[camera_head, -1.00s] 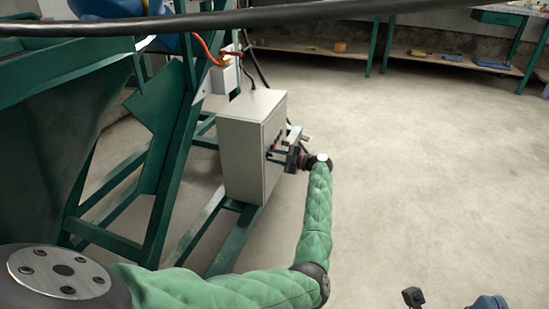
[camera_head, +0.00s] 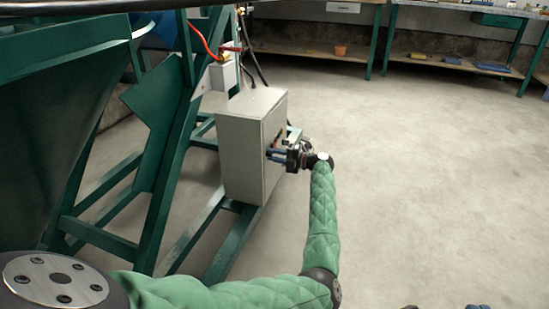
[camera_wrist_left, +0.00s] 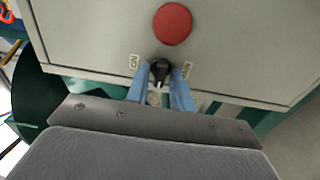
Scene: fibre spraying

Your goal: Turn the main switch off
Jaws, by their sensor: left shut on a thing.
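The main switch is a black rotary knob (camera_wrist_left: 160,71) on the front of a grey control box (camera_head: 240,150). It shows in the left wrist view, with a small label on each side; I cannot read them surely. My left gripper (camera_wrist_left: 162,80) has its blue fingers on either side of the knob and is shut on it. In the head view, my left gripper (camera_head: 270,154) reaches the box's right-hand face from the right, and the knob is hidden there. My right gripper does not show clearly.
A large red button (camera_wrist_left: 172,24) is close beside the knob on the panel. The box is by a green steel frame (camera_head: 165,165) with a hopper. Cables (camera_head: 250,55) run above the box. The floor (camera_head: 430,160) on the right is clear; benches stand at the back.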

